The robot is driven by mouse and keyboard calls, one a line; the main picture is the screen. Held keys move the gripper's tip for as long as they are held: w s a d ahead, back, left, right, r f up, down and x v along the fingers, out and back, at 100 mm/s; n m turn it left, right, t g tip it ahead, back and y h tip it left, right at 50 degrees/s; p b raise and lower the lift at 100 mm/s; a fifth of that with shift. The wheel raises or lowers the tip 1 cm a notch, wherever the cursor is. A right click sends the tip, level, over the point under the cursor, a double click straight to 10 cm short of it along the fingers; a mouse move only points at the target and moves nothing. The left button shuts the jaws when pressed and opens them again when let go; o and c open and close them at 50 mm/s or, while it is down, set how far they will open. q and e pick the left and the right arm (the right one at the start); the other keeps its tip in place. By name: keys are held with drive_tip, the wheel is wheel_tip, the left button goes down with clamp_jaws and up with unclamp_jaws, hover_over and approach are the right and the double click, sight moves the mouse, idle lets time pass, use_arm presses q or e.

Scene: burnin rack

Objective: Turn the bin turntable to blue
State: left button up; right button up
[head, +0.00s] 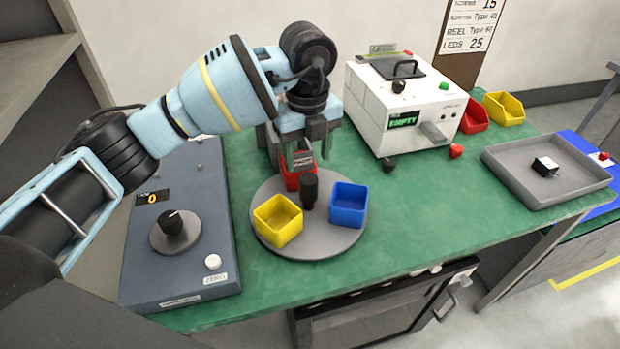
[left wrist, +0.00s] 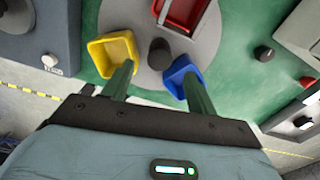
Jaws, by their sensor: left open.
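The bin turntable (head: 330,243) is a round grey disc on the green bench, with a dark upright knob (head: 309,190) at its centre. It carries a yellow bin (head: 278,221) at front left, a blue bin (head: 348,205) at right and a red bin (head: 292,180) at the back. My left gripper (head: 304,150) is open above the back of the turntable, near the red bin. In the left wrist view its fingers (left wrist: 157,88) are spread, overlapping the yellow bin (left wrist: 114,55) and the blue bin (left wrist: 181,75), with the knob (left wrist: 160,52) between them. My right gripper is out of view.
A blue-grey panel (head: 190,262) with a dial stands left of the turntable. A white tester box (head: 405,105) reading EMPTY stands behind right. A grey tray (head: 520,175) with a small black part (head: 546,166) lies at right. The green bench (head: 425,205) is clear in between.

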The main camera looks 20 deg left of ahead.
sight(309, 178)
use_arm(q)
drive_tip(key=shift+s+f, duration=0.1)
drive_tip(key=shift+f, duration=0.4)
wheel_tip(309, 178, down, 7)
drive_tip(key=shift+r, duration=0.1)
drive_tip(key=shift+d, duration=0.1)
clamp_jaws()
